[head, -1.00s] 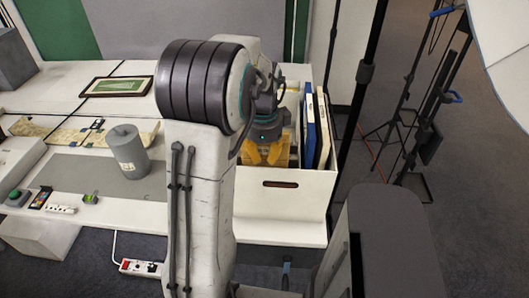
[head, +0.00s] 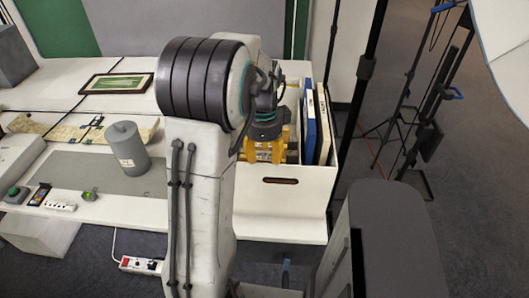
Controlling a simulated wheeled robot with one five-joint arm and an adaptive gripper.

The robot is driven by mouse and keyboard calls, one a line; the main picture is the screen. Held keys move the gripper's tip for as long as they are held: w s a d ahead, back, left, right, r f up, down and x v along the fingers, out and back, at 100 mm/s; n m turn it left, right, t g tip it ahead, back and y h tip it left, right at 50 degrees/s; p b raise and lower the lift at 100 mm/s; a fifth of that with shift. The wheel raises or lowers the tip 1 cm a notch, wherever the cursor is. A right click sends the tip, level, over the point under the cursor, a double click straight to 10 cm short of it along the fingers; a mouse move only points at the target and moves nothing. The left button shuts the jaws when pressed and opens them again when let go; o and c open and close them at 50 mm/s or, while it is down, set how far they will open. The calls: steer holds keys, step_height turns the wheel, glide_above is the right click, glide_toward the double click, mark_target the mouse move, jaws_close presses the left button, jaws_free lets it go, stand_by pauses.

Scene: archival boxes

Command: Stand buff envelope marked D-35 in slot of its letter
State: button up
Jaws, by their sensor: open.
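A white archival box (head: 315,200) with a slotted hand hole in its front stands at the right end of the table. My gripper (head: 264,151), with yellow fingers, is at the left part of the box, at about the height of its rim. It is open; my arm hides part of it. A blue folder (head: 310,128) and a cream folder (head: 322,125) stand upright in the right part of the box. I cannot make out the buff envelope marked D-35 or any slot letters; the left of the box is hidden behind my arm.
A grey cylinder (head: 130,150) stands on a grey mat (head: 80,175) at left. A framed picture (head: 115,84) and a long map strip (head: 50,126) lie behind. A black stand pole (head: 362,75) rises close to the right of the box.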

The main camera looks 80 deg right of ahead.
steer(key=shift+r, duration=0.1)
step_height(320, 180, up, 24)
steer(key=p, duration=1.1)
steer(key=shift+a+p, duration=0.3)
steer(key=shift+a, duration=0.15)
stand_by(0.3)
